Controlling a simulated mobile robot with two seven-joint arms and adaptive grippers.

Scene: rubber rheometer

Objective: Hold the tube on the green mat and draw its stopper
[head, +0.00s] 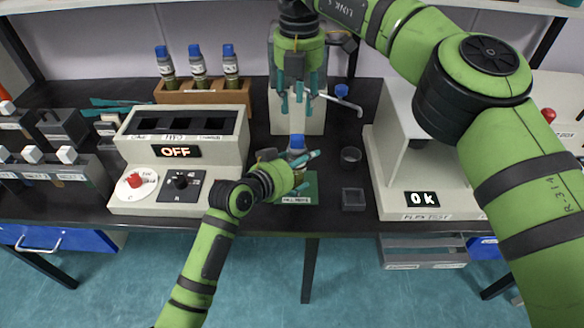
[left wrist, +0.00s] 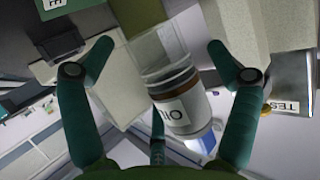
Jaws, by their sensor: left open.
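The tube stands upright on the green mat (head: 309,184), its blue stopper (head: 297,142) showing above my left gripper in the head view. My left gripper (head: 300,166) is open, with its fingers around the tube. In the left wrist view the labelled tube (left wrist: 182,108) is between the spread fingers, with gaps on both sides. Its stopper is partly visible at the lower right there. My right gripper (head: 298,98) hangs above the stopper, fingers pointing down, apart and empty. The lower part of the tube is mostly hidden by my left gripper in the head view.
A wooden rack (head: 203,92) holds three blue-stoppered tubes at the back. A machine reading OFF (head: 178,152) stands left of the mat; another with a display (head: 422,198) stands right. A round dark cup (head: 350,157) and a square dish (head: 353,199) lie right of the mat.

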